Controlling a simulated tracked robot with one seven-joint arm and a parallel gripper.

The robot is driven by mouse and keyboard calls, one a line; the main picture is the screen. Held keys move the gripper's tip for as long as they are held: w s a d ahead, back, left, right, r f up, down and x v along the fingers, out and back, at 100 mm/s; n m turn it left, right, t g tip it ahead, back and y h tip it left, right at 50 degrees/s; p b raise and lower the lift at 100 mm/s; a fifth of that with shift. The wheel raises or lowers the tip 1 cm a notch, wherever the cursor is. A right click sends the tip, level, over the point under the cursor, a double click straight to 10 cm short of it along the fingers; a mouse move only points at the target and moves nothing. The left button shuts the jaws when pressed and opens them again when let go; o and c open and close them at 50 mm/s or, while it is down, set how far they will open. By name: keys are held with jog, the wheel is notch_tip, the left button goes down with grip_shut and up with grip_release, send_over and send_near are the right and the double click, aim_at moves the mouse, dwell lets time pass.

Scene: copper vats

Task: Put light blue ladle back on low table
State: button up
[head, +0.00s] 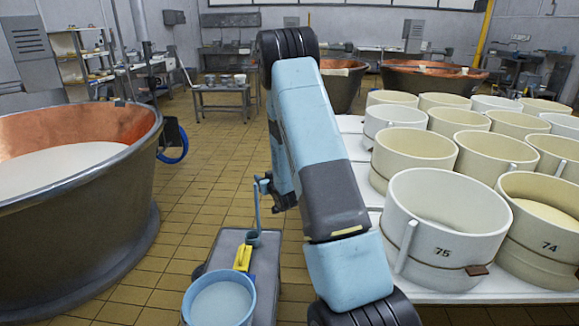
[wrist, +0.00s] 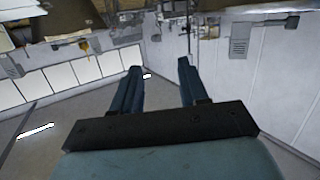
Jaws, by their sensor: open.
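The light blue ladle (head: 257,210) is in the head view, its thin handle upright and its small cup (head: 254,239) at the bottom, over the grey low table (head: 229,240). I cannot tell whether the cup touches the tabletop. My gripper (head: 264,185) is small and partly hidden behind my arm, close to the top of the handle. In the wrist view its two dark blue fingers (wrist: 158,85) are spread apart, with no ladle visible between them.
A light blue bucket (head: 219,302) of whitish liquid and a yellow object (head: 243,257) are at the low table. A large copper vat (head: 75,190) stands left. Several cream tubs (head: 440,225) crowd a white table at right. Tiled floor (head: 205,155) is clear between.

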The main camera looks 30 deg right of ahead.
jog(key=s+a+r+g, duration=0.2)
jog(key=s+r, duration=0.2)
jog(key=r, duration=0.3)
jog(key=s+a+r+m+g+h, duration=0.1)
jog(key=s+r, duration=0.4)
jog(key=r, duration=0.3)
jog(key=s+a+r+g, duration=0.2)
jog(key=s+r, duration=0.2)
jog(key=r, duration=0.3)
jog(key=s+a+r+g, duration=0.1)
jog(key=s+a+r, duration=0.1)
jog(key=s, duration=0.8)
jog(key=s+a+r+g, duration=0.2)
jog(key=s+r, duration=0.1)
jog(key=s, duration=0.8)
jog(key=s+a+r+g+y, duration=0.1)
jog(key=s+a+r+g, duration=0.1)
jog(key=s, duration=0.9)
jog(key=shift+a+r, duration=0.4)
jog(key=shift+a, duration=0.1)
